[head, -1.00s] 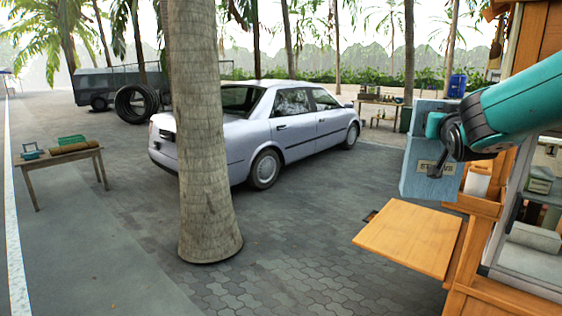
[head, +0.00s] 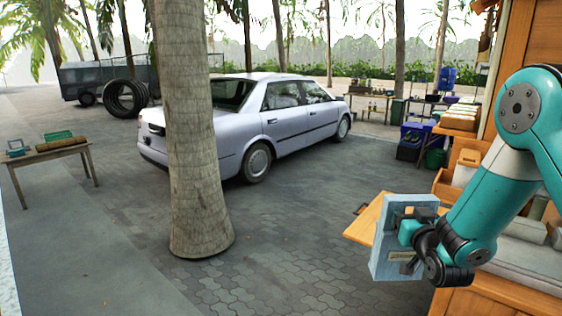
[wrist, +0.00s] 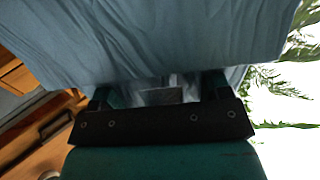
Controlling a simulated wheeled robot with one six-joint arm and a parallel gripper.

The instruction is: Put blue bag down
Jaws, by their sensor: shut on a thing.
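In the wrist view the blue cloth of the bag (wrist: 160,40) fills the top, directly beyond my gripper (wrist: 158,92). The fingertips are mostly hidden by the bag. I cannot tell whether the bag touches the board.
The wooden shelf board (head: 362,222) juts from the stall at right. A palm trunk (head: 190,130) stands left of centre, with a silver car (head: 250,125) behind it. A small wooden table (head: 48,154) is at far left. Paved ground between is clear.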

